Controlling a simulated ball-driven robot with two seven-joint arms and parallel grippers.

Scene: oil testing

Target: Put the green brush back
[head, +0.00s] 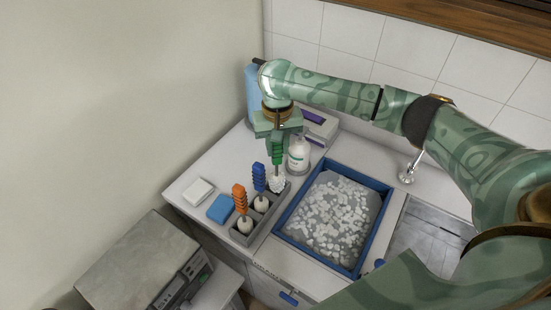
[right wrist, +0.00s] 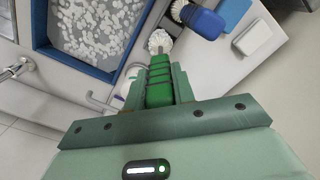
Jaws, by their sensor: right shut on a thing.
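The green brush (head: 278,153) hangs upright, white bristles (head: 277,184) down, in my right gripper (head: 278,138), which is shut on its handle. In the right wrist view the green handle (right wrist: 160,82) lies between the fingers, with the white bristle head (right wrist: 160,41) beyond. The grey brush rack (head: 246,238) stands on the counter below. The bristle head is over or at the rack's far compartment; I cannot tell how deep it sits. My left gripper is not in view.
A blue-rimmed basin (head: 363,234) of foamy water is right of the rack. A white bottle (head: 299,155) stands close behind the green brush. A blue sponge (head: 221,209) and a white block (head: 198,192) lie to the left. A faucet (head: 410,168) is at the back right.

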